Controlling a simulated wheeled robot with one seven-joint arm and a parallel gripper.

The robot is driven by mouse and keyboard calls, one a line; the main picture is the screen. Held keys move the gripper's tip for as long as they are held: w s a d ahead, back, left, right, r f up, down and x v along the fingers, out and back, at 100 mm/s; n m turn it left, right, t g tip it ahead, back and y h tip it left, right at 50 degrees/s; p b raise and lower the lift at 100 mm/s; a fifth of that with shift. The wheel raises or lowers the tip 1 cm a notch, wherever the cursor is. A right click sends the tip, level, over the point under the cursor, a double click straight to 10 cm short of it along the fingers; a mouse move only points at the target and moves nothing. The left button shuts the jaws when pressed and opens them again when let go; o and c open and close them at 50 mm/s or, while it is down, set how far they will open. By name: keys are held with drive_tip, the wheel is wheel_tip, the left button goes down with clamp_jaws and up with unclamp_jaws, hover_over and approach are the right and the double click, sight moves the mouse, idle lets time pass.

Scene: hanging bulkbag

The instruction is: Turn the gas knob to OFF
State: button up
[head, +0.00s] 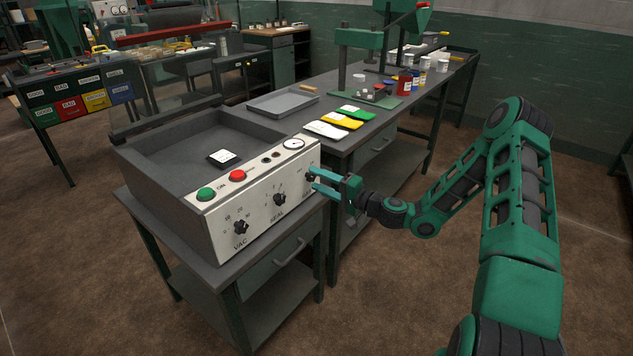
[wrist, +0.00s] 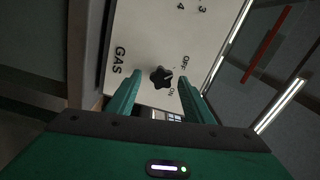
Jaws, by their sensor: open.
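The gas knob (wrist: 161,77) is a small black lobed knob on a pale panel, with GAS printed to its left and OFF and ON to its right in the wrist view. I cannot tell which mark it points at. In the head view the knob (head: 309,176) shows partly at the panel's right end. My gripper (head: 316,181) is open in front of it. In the wrist view the two green fingers of my gripper (wrist: 158,78) stand on either side of the knob, with visible gaps; contact is not seen.
The grey machine's front panel (head: 262,226) also has VAC (head: 241,227) and SEAL (head: 280,199) knobs, a green button (head: 206,194), a red button (head: 237,175) and a gauge (head: 293,144).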

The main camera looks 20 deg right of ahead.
drive_tip(key=v, duration=0.9)
drive_tip(key=shift+s+d, duration=0.15)
drive_tip(key=shift+d, duration=0.05)
